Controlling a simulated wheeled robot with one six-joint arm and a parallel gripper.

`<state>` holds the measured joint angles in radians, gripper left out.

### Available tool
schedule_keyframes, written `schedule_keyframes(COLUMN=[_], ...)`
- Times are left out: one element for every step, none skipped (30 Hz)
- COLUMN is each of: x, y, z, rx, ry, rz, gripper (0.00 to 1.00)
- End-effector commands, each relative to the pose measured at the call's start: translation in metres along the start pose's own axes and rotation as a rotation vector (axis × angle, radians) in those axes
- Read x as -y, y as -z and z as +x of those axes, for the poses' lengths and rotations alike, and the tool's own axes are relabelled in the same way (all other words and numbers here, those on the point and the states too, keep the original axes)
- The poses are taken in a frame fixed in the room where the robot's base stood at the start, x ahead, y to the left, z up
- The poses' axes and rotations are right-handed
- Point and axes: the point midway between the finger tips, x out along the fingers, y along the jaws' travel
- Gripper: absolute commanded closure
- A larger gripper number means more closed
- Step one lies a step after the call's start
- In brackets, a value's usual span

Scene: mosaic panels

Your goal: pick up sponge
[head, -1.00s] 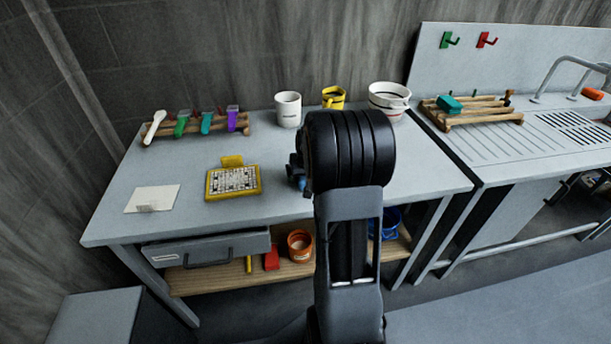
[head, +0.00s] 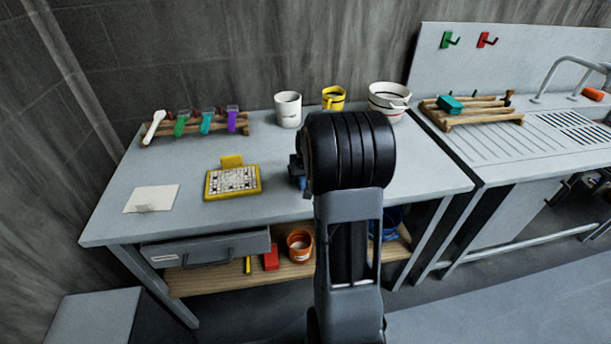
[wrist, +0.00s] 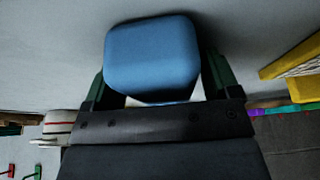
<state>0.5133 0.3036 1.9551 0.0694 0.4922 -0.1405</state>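A blue sponge-like block with rounded edges (wrist: 152,55) fills the middle of the wrist view, between the two dark fingers of my gripper (wrist: 158,80). A finger lies on each side of it, but the block hides much of their inner faces, so I cannot tell whether they press on it. In the head view, my gripper (head: 296,170) is low over the grey workbench (head: 290,150), mostly hidden behind my arm. A small bit of blue (head: 302,184) shows beside it. A teal block (head: 449,104) lies on the wooden rack by the sink.
A yellow-framed board (head: 232,182) and a white card (head: 152,199) lie left of my gripper. A rack (head: 195,129) holds colored items at the back left.

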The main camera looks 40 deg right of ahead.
Motion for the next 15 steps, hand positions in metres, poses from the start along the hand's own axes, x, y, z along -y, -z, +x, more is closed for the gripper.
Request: schedule_keyframes(x=[0.0,0.0,0.0,0.0,0.0001,0.0001,0.0001,0.0001,0.0001,0.0001,0.0001,0.0001,0.0001,0.0001,0.0001], y=[0.0,0.0,0.0,0.0,0.0,0.0,0.0,-0.0001,-0.0001,-0.0001,-0.0001,-0.0001,0.0,0.0,-0.0001], z=[0.0,0.0,0.0,0.0,0.0,0.0,0.0,0.0001,0.0001,0.0001,0.0001,0.0001,0.0,0.0001,0.0001], rx=[0.0,0.0,0.0,0.0,0.0,0.0,0.0,0.0,0.0,0.0,0.0,0.0,0.0,0.0,0.0], ry=[0.0,0.0,0.0,0.0,0.0,0.0,0.0,0.0,0.0,0.0,0.0,0.0,0.0,0.0,0.0], rz=[0.0,0.0,0.0,0.0,0.0,0.0,0.0,0.0,0.0,0.0,0.0,0.0,0.0,0.0,0.0], gripper=[0.23,0.26,0.29,0.32,0.35,0.39,0.42,0.45,0.48,0.51,0.54,0.58,0.59,0.59,0.59])
